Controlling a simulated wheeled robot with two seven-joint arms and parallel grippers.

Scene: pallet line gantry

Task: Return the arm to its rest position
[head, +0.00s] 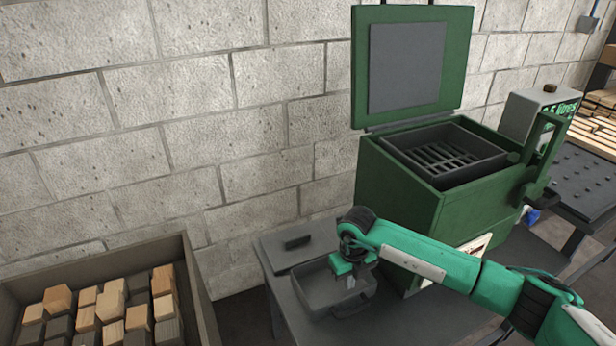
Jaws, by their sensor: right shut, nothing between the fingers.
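My right arm, green with black joints, comes in from the lower right in the head view. Its gripper (348,272) points down over a grey tray (318,296) on a dark table. The gripper is shut with nothing between its fingers. I cannot tell whether the fingertips touch the tray. My left gripper is not in view.
A green machine (398,190) with its lid (412,60) raised and a dark slatted bin (445,150) inside stands behind the arm. A crate (205,300) of wooden and dark blocks is at lower left. A block wall (150,130) closes the back.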

